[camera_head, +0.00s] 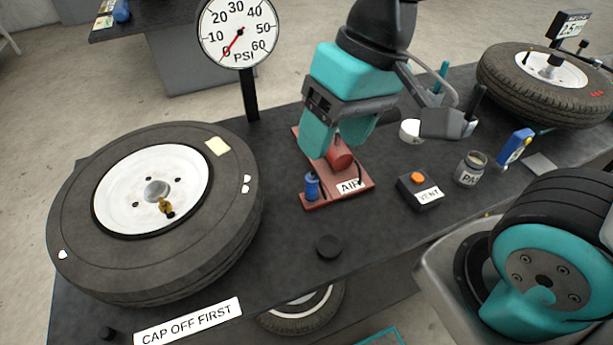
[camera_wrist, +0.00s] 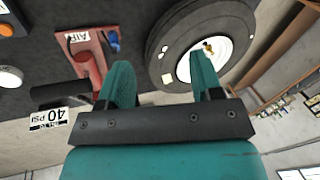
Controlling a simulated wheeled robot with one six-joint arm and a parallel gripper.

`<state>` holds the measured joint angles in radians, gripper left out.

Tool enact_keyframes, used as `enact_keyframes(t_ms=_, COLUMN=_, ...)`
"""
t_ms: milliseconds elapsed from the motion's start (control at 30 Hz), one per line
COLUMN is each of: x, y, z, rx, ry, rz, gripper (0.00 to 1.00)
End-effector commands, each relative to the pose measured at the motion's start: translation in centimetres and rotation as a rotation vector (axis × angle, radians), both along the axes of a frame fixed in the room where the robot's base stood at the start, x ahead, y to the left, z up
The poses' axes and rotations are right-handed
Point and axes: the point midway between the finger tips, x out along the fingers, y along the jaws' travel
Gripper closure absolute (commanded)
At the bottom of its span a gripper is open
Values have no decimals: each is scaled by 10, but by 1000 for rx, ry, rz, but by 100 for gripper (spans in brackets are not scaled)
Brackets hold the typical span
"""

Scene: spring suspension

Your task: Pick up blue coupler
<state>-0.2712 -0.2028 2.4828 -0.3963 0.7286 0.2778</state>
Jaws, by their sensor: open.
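The blue coupler (camera_head: 312,186) stands upright at the front left of a red base (camera_head: 325,200) labelled AIR, beside a red cylinder (camera_head: 340,156). In the wrist view the blue coupler (camera_wrist: 114,41) shows beyond the left finger's tip, on the red base (camera_wrist: 84,45). My gripper (camera_head: 335,150) has teal fingers and is above and behind the coupler, over the red cylinder in the picture. In the wrist view my gripper (camera_wrist: 160,70) is open with nothing between its fingers.
A large tyre (camera_head: 225,215) lies left, with a brass valve (camera_head: 165,206) on its wheel. A PSI gauge (camera_head: 238,33) stands behind. A black VENT box (camera_head: 420,191), a grey jar (camera_head: 470,169) and a blue device (camera_head: 514,147) are right. A small black cap (camera_head: 329,246) lies in front.

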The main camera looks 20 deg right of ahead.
Motion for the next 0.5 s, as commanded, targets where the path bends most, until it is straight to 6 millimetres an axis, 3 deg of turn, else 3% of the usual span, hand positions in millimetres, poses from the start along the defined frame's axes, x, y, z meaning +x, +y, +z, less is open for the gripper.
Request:
enact_keyframes(t_ms=100, x=46, y=-9, z=-30, rx=-75, ry=112, rz=-407, gripper=40)
enact_keyframes(t_ms=300, x=114, y=-29, z=-77, rx=-186, ry=226, rz=-1118, gripper=40)
enact_keyframes(t_ms=500, x=145, y=-40, z=-102, rx=-228, ry=248, rz=-1499, gripper=40)
